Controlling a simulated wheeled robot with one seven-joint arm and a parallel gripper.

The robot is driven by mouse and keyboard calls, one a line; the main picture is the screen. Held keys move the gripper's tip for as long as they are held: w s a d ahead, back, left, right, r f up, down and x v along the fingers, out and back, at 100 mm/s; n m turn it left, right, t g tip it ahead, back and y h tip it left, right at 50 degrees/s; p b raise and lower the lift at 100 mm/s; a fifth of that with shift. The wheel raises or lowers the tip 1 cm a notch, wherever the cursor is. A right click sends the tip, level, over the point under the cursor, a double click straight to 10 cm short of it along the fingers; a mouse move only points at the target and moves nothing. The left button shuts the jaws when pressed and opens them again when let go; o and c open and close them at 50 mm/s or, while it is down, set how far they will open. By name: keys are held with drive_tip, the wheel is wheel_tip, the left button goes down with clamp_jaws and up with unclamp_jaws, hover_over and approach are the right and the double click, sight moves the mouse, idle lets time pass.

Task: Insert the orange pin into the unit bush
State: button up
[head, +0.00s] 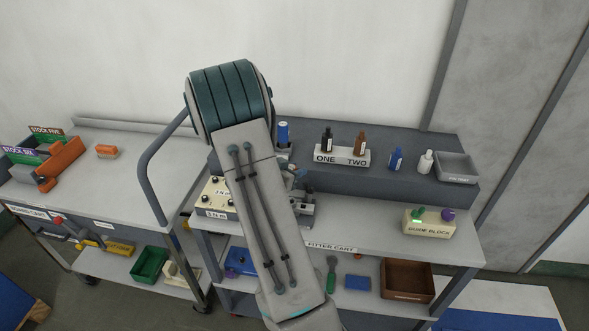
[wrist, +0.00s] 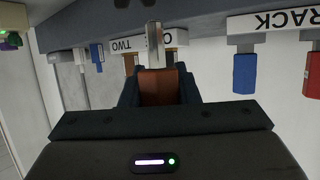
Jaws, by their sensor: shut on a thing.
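In the wrist view my gripper (wrist: 160,80) is shut on the orange pin (wrist: 162,88). The pin's orange-brown block sits between the dark fingers, and its silver shank (wrist: 155,42) points away from the gripper. A grey metal device (head: 304,207) stands on the fitter cart, partly hidden by my arm. I cannot make out the unit bush in either view.
The guide block (head: 429,225) is at the right. A beige box (head: 214,200) is left of my arm.

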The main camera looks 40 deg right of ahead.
drive_tip(key=shift+f+b, duration=2.25)
drive_tip(key=shift+f, duration=0.65)
drive_tip(key=shift+f+b, duration=0.65)
drive_tip(key=shift+f, duration=0.5)
drive_tip(key=shift+r, duration=0.2)
drive_tip(key=shift+r+p, duration=0.65)
drive_tip(key=shift+p, duration=0.15)
drive_tip(key=shift+f+b, duration=0.5)
drive_tip(key=shift+f, duration=0.35)
idle(1.1)
drive_tip(key=o, duration=1.1)
drive_tip(key=shift+o, duration=0.2)
drive_tip(key=v, duration=1.4)
drive_tip(key=shift+b, duration=0.4)
